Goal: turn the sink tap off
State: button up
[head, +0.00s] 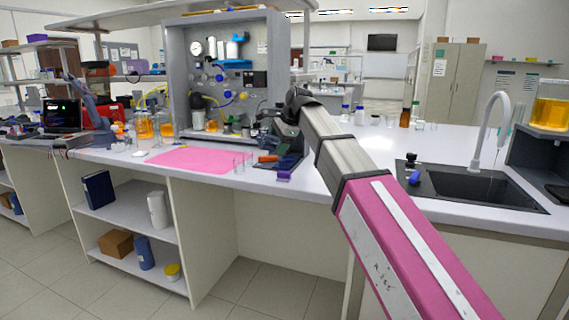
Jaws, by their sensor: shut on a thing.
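The sink tap (497,112) is a tall white gooseneck at the right, its spout over the black sink (470,188). A small blue lever (414,178) sits at the sink's left edge, beside a small black knob (410,159). Whether water runs is too small to tell. My arm reaches from the lower right to the middle of the bench. My gripper (268,117), dark and small, is at its far end, well left of the tap and lever. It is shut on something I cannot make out. Its fingertips are not clear among the dark equipment.
A pink mat (193,159), glass beakers (243,162) and an orange item (267,158) lie on the bench left of my arm. A grey rig panel (225,75) stands behind. A beaker of amber liquid (550,106) stands right of the tap. White counter between arm and sink is clear.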

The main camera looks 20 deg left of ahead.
jog(key=w+d+f, duration=0.1)
jog(key=w+f, duration=0.1)
jog(key=w, duration=0.1)
jog(key=w+d+f, duration=0.1)
jog(key=w, duration=0.1)
jog(key=w+d+f, duration=0.2)
jog(key=w, duration=0.1)
jog(key=shift+w+f, duration=0.35)
jog(key=shift+f, duration=2.05)
jog(key=shift+f, duration=0.1)
jog(key=o, duration=1.2)
